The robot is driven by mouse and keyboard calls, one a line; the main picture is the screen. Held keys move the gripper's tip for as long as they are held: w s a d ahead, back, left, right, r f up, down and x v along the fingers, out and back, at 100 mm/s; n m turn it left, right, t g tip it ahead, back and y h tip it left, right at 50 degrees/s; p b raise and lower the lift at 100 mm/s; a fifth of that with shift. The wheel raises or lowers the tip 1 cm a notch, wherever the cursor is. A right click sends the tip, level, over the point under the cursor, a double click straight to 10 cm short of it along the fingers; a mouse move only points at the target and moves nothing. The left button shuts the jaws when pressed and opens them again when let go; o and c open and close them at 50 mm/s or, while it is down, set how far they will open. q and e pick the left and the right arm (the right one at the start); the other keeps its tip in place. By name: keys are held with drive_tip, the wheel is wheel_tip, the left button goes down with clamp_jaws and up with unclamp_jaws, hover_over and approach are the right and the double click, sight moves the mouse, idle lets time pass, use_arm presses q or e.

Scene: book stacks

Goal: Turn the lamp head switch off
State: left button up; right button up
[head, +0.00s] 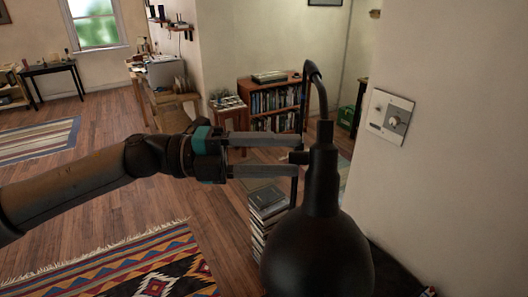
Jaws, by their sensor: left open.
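The black lamp head (316,252) hangs large in the near foreground of the head view, its wide bell low and its narrow neck above. A curved black arm rises from its top. A small dark switch stub (298,157) sticks out to the left from the lamp's neck. My left gripper (299,156) reaches in from the left with its two long grey fingers open, one above and one below the stub. The fingertips are close to the neck; I cannot tell whether they touch it. My right gripper is not in view.
A stack of books (266,198) stands behind and left of the lamp. A wall plate with a dial (391,117) is on the wall at right. A bookcase (275,100) stands further back. A patterned rug (150,270) lies on the open wooden floor.

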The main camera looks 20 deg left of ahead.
use_arm(q)
drive_tip(key=shift+a+f, duration=0.1)
drive_tip(key=b+v, duration=0.2)
drive_tip(key=v, duration=1.3)
idle(0.6)
drive_tip(key=shift+s, duration=0.1)
